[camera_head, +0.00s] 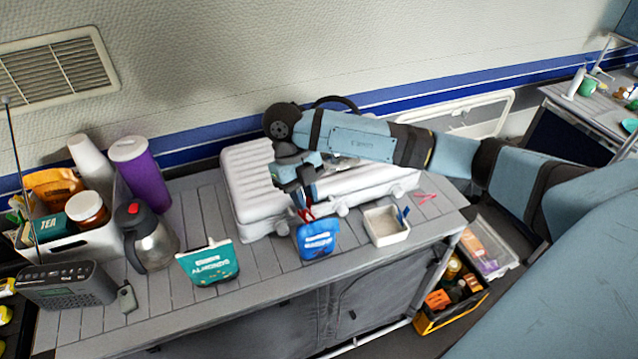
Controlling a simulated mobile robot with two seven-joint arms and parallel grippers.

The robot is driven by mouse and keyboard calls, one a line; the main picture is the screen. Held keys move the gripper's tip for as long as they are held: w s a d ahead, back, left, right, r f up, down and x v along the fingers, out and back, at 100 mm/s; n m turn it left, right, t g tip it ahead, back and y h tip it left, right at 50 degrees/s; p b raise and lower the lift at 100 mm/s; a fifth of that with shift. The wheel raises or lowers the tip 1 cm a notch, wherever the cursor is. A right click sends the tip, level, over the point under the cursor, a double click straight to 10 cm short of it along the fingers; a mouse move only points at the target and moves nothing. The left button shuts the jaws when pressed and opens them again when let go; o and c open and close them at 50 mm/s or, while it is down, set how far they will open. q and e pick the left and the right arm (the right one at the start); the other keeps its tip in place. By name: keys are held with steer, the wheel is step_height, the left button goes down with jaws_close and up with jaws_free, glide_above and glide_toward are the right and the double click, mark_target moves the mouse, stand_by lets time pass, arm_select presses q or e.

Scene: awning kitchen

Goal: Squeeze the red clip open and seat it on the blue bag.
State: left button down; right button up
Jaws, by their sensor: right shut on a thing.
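The blue bag (317,242) stands upright near the front of the grey slatted table, in front of the white camp stove. My right gripper (303,203) points down just above the bag's top edge. It is shut on the red clip (308,215), which shows as a small red piece between the fingertips and the bag's top. I cannot tell whether the clip is around the bag's edge or only over it. The fingers hide part of the clip. My left gripper is not in view.
A teal almonds bag (208,263) stands left of the blue bag. A white tray (386,238) with a blue clip (403,214) is close on the right, and a pink-red item (426,197) lies beyond it. The white stove (252,190) is behind. A steel jug (150,245) stands further left.

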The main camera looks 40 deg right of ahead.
steer(key=m+y, duration=0.1)
steer(key=m, duration=0.4)
steer(key=d+m+y, duration=0.1)
steer(key=m, duration=0.1)
steer(key=shift+m+t+y, duration=0.3)
steer(key=m, duration=0.2)
steer(key=d+m+t+y, duration=0.1)
steer(key=m, duration=0.1)
steer(key=shift+r+p, duration=0.15)
steer(key=shift+p, duration=0.25)
steer(key=f+m+t+b, duration=0.1)
steer(key=m, duration=0.2)
steer(key=d+f+m+t+b, duration=0.1)
steer(key=m, duration=0.2)
steer(key=f+m+t+b, duration=0.1)
steer(key=m, duration=0.3)
steer(key=shift+d+f, duration=0.3)
steer(key=shift+d, duration=0.1)
steer(key=shift+a+f, duration=0.1)
steer(key=shift+f+p, duration=0.2)
steer(key=shift+p, duration=0.1)
